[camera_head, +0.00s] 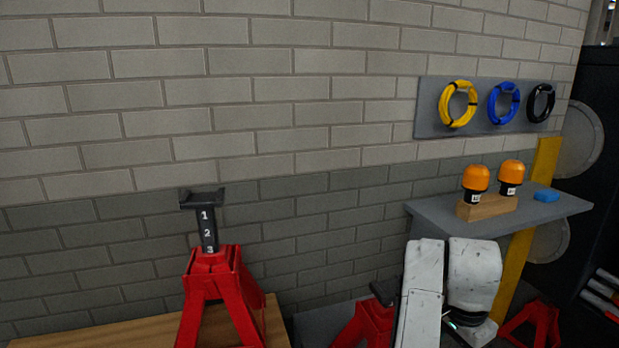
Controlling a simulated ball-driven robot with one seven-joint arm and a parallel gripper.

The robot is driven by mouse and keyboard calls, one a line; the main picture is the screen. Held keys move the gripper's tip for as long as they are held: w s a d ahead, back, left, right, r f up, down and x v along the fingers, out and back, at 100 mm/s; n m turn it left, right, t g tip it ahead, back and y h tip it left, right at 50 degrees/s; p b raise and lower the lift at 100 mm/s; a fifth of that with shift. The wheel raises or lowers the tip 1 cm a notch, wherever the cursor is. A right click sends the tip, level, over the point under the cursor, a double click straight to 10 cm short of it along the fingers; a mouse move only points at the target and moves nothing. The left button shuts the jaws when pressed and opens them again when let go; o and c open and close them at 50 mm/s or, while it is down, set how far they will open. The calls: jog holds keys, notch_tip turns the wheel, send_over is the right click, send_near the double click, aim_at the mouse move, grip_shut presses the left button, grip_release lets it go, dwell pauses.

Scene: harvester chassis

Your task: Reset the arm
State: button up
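My arm shows as white, scuffed links (422,290) at the lower right, in front of the grey shelf. A second white rounded part (473,280) of it sits just to the right. The arm looks folded, with its links close together. My gripper's fingers cannot be made out, so I cannot tell whether they are open or shut. I see nothing held.
A red jack stand (212,290) with a numbered black post stands on a wooden top (130,335). Another red stand (368,325) is beside my arm. A grey shelf (425,212) holds two orange beacons (476,178) (511,172) and a blue block (546,196). Coiled cables hang above.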

jog(key=s+d+f+n+h, duration=0.1)
jog(key=s+d+f+n, duration=0.25)
jog(key=s+f, duration=0.35)
jog(key=s+d+f+n+h, duration=0.1)
jog(key=s+d+f+n, duration=0.3)
jog(key=s, duration=0.5)
jog(key=s+a+f+n+y, duration=0.1)
jog(key=s+a+f+n, duration=0.1)
jog(key=s, duration=0.7)
jog(key=s+a+f+n+y, duration=0.2)
jog(key=s+a+f, duration=0.3)
jog(key=s, duration=0.4)
jog(key=shift+s+a+n, duration=0.15)
jog(key=shift+s+n, duration=0.2)
jog(key=shift+n, duration=0.3)
